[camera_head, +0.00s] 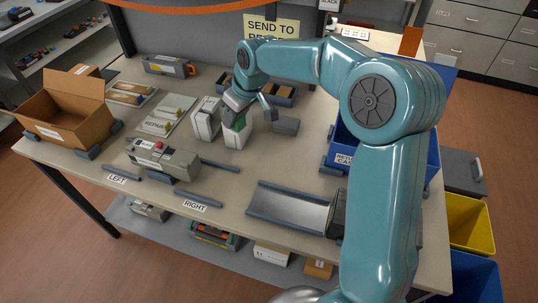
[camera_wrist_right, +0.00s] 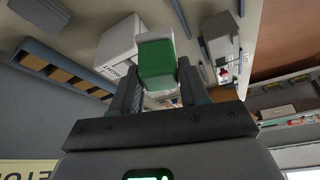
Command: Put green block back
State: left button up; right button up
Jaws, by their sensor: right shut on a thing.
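The green block (camera_head: 239,123) is at the middle of the table, with white (camera_head: 235,139) showing directly below it. In the right wrist view the green block (camera_wrist_right: 158,60) sits between the two fingers, with a pale edge at its far end. I cannot tell whether the white part belongs to it. My right gripper (camera_head: 238,108) reaches down from above and is shut on the green block; it also shows in the right wrist view (camera_wrist_right: 157,82). A white box (camera_head: 206,120) stands close beside it on the left. My left gripper is not in view.
A grey machine (camera_head: 163,160) with a red button is front left. A blue bin (camera_head: 342,154) is right, an open cardboard box (camera_head: 68,120) left.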

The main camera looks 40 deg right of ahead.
jog(key=s+d+r+n+y+b, duration=0.1)
jog(key=d+r+n, duration=0.25)
jog(key=d, duration=0.65)
jog(key=shift+g, duration=0.3)
notch_tip(320, 180, down, 19)
jog(key=shift+s+a+f+b, duration=0.1)
jog(key=shift+b, duration=0.4)
jog(key=o, duration=0.9)
jog(key=shift+o, duration=0.2)
